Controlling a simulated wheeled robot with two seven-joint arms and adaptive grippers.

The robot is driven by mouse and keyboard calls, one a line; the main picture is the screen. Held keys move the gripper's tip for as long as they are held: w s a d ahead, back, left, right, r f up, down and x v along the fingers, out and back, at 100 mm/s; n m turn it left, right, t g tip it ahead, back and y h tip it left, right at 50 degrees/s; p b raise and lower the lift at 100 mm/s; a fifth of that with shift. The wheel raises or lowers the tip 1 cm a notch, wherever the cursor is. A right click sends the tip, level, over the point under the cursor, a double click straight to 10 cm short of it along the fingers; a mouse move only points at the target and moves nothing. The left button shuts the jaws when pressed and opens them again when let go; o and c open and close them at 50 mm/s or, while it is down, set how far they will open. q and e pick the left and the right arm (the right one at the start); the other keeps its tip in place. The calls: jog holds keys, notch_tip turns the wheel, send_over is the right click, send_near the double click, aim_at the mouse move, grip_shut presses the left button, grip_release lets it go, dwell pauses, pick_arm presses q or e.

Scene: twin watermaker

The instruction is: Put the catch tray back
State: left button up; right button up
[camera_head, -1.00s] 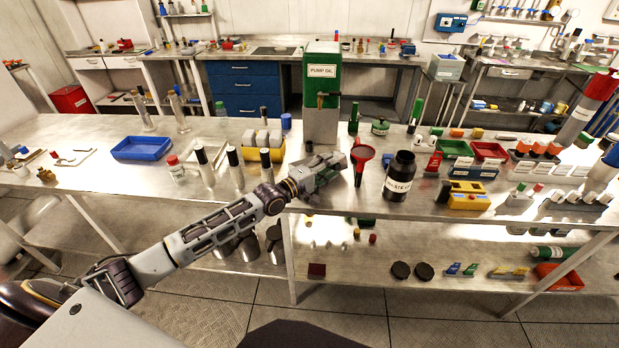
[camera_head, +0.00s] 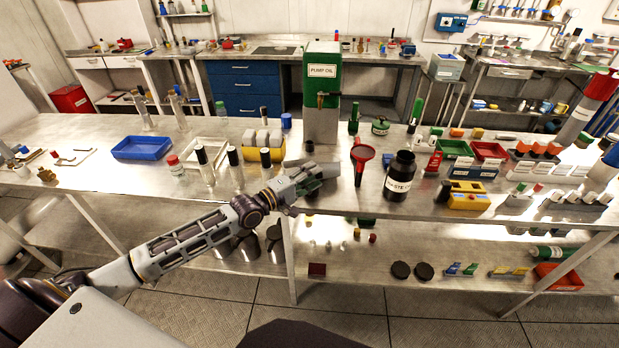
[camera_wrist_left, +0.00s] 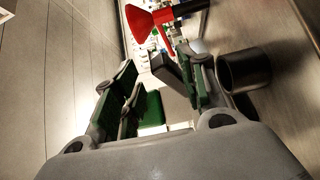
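The green pump oil dispenser (camera_head: 322,70) stands on a grey pedestal (camera_head: 320,126) with its tap at the front. My left gripper (camera_head: 312,180) is low over the front of the bench, before this pedestal. In the left wrist view its fingers (camera_wrist_left: 160,75) stand apart, with a gap between them. A pale grey boxy piece (camera_head: 326,171) shows at the fingertips. I cannot tell whether it is the catch tray or part of the gripper. A dark grey cup (camera_wrist_left: 243,71) stands beside one finger. My right gripper is out of view.
A red funnel (camera_head: 362,153) and a black bottle (camera_head: 399,177) stand right of my left gripper. Black-capped bottles (camera_head: 235,168) and a blue tray (camera_head: 142,148) are to its left. The lower shelf holds small items.

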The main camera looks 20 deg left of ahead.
pick_arm(q)
jog(key=shift+s+a, duration=0.1)
jog(key=shift+s, duration=0.15)
jog(key=shift+o, duration=0.3)
jog(key=o, duration=1.3)
jog(key=shift+c, duration=0.2)
jog(key=shift+s+a, duration=0.1)
jog(key=v, duration=1.1)
jog(key=shift+s, duration=0.25)
dwell(0.5)
jog(key=shift+a, duration=0.1)
dwell(0.7)
